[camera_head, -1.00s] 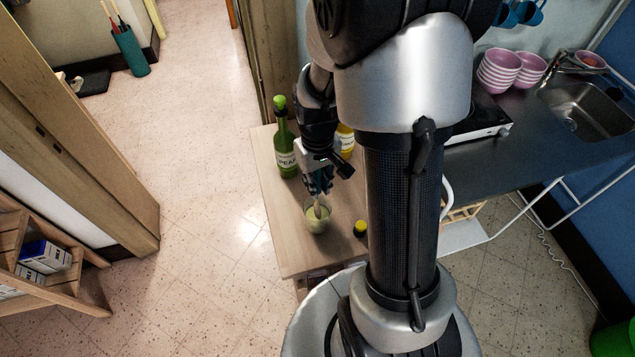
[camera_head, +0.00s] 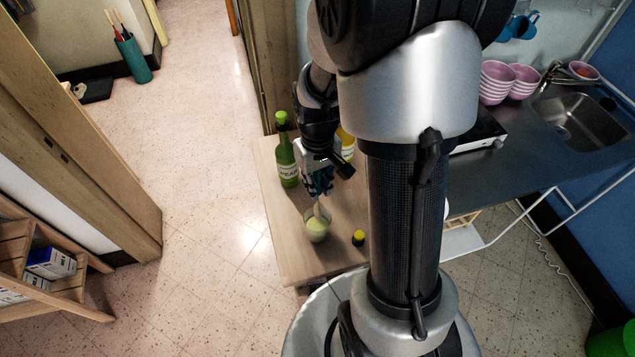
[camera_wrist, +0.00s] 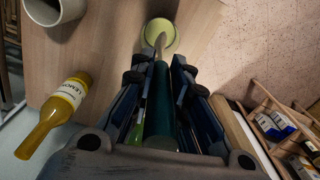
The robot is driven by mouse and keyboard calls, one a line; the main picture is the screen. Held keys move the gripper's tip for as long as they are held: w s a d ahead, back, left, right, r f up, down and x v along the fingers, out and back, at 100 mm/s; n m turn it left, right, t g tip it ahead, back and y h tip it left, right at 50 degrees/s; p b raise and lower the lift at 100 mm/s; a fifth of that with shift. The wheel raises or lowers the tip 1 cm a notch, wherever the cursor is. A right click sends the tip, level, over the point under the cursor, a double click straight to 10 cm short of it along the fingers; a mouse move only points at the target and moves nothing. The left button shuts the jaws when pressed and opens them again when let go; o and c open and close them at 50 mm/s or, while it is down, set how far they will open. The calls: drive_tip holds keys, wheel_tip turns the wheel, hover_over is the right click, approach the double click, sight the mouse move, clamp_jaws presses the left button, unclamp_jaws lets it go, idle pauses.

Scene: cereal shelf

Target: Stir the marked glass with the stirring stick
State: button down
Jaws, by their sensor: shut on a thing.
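The glass (camera_head: 317,231) holds pale green liquid and stands upright near the left front of the small wooden table; no mark on it is clear. It also shows at the top of the wrist view (camera_wrist: 164,27). My gripper (camera_head: 319,183) is just above and behind the glass, pointing down. It is shut on the stirring stick (camera_head: 317,209), whose pale end reaches into the glass. In the wrist view the stick (camera_wrist: 160,44) runs up from between the fingers to the glass; whether its tip touches the liquid or wall cannot be told.
A green bottle (camera_head: 286,158) stands on the table (camera_head: 281,228) at the back left. A yellow bottle (camera_wrist: 66,105) is partly hidden behind my arm. A grey cup (camera_wrist: 57,9) shows in the wrist view.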

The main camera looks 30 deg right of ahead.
idle(0.3)
drive_tip(key=shift+r+p, duration=2)
drive_tip(key=shift+r, duration=0.5)
